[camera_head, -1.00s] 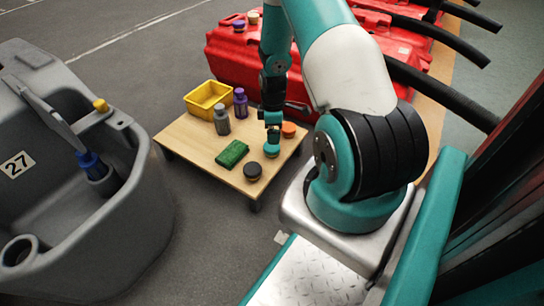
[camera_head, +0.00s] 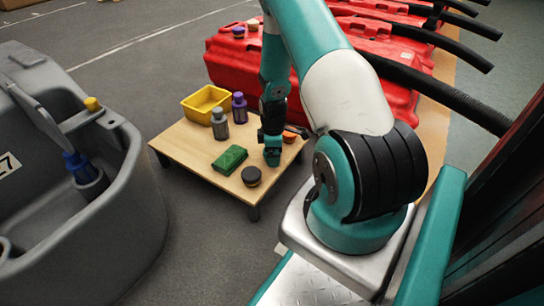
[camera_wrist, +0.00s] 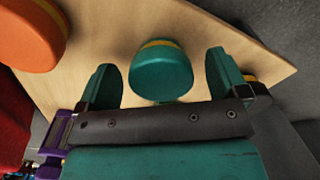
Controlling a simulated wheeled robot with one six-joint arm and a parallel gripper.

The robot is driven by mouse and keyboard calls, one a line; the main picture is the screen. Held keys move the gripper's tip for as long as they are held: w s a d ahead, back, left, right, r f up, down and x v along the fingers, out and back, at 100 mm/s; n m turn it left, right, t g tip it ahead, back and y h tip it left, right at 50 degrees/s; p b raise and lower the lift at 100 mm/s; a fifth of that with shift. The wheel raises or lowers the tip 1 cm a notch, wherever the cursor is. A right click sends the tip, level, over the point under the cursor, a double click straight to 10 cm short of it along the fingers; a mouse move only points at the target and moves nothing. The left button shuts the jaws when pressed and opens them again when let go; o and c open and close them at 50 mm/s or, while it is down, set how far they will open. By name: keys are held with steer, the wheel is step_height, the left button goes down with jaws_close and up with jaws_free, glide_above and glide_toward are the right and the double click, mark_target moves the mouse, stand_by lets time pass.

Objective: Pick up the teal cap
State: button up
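The teal cap (camera_wrist: 160,72), a round cap with a yellow band, sits on the light wooden table (camera_wrist: 200,30) in the wrist view. My gripper (camera_wrist: 163,82) is open, with one teal finger on each side of the cap and a visible gap to each. In the head view my gripper (camera_head: 272,152) is low over the right part of the table, and its fingers largely hide the teal cap there. I cannot tell how far down the fingers reach around the cap.
An orange cap (camera_head: 289,137) and a black cap (camera_head: 251,176) stand close by. A green sponge (camera_head: 230,160), grey bottle (camera_head: 219,124), purple bottle (camera_head: 239,108) and yellow bin (camera_head: 203,107) share the table. A grey tank (camera_head: 120,220) stands left, red tanks (camera_head: 235,70) behind.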

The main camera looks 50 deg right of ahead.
steer(key=c, duration=1)
steer(key=shift+o, duration=0.2)
